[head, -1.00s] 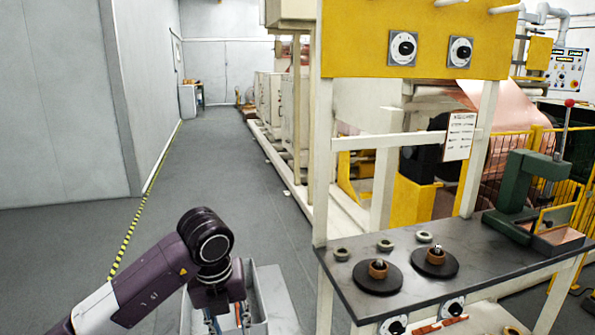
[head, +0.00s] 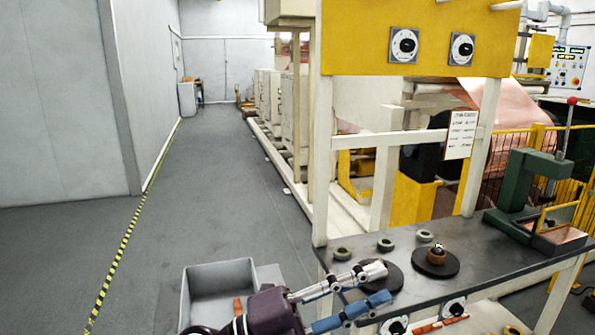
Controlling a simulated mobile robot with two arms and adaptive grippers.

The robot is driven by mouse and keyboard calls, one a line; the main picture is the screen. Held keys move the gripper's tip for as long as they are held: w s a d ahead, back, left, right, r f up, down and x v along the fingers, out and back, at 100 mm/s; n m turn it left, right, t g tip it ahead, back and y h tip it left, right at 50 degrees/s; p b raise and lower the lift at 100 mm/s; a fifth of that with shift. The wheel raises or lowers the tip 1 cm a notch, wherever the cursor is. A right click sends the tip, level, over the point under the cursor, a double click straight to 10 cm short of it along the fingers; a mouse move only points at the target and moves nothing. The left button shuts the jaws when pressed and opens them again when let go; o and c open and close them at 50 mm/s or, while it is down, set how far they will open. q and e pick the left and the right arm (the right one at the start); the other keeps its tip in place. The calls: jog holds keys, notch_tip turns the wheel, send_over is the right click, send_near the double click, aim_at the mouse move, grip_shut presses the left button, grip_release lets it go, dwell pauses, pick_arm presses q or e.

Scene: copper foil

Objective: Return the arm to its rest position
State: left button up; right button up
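My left gripper (head: 376,285) comes in from the bottom, its two fingers pointing right over the front left of the dark workbench (head: 480,250). The fingers are spread apart, one with a pale tip and one with a blue tip, and I see nothing held between them. They overlap the left black disc (head: 395,278) in the picture; whether they touch it I cannot tell. The brown piece seen earlier on that disc is hidden behind the pale fingertip. My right gripper is not in view.
A grey bin (head: 219,275) with an orange-red item (head: 238,306) stands left of the bench. A green press (head: 530,185) stands at the bench's right. The floor aisle at left is clear.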

pick_arm(q)
jog(key=w+a+n+t+y, duration=0.45)
jog(key=a+n+t, duration=0.35)
jog(key=n, duration=0.2)
jog(key=w+a+n+t+y, duration=0.4)
jog(key=a+n+t+y, duration=0.2)
jog(key=a+n+t, duration=0.3)
jog(key=s+a+f+n+g+y, duration=0.1)
jog(key=a+f+n+g+y, duration=0.2)
jog(key=a+f+n+y, duration=0.5)
jog(key=s+a+f+n+g+y, duration=0.25)
jog(key=a+f, duration=0.25)
jog(key=f, duration=0.7)
jog(key=s+a+f+g, duration=0.1)
jog(key=s+f+g, duration=0.5)
jog(key=s+f, duration=0.5)
jog(key=s+f+g, duration=0.7)
jog(key=s+f, duration=0.1)
jog(key=s, duration=0.5)
notch_tip(320, 180, down, 27)
jog(key=s+g, duration=0.1)
jog(key=s, duration=0.2)
jog(key=s+a+f+g, duration=0.1)
jog(key=s+a+f, duration=0.2)
jog(key=s+f, duration=1.2)
jog(key=shift+s+f, duration=0.35)
jog(key=shift+s, duration=0.5)
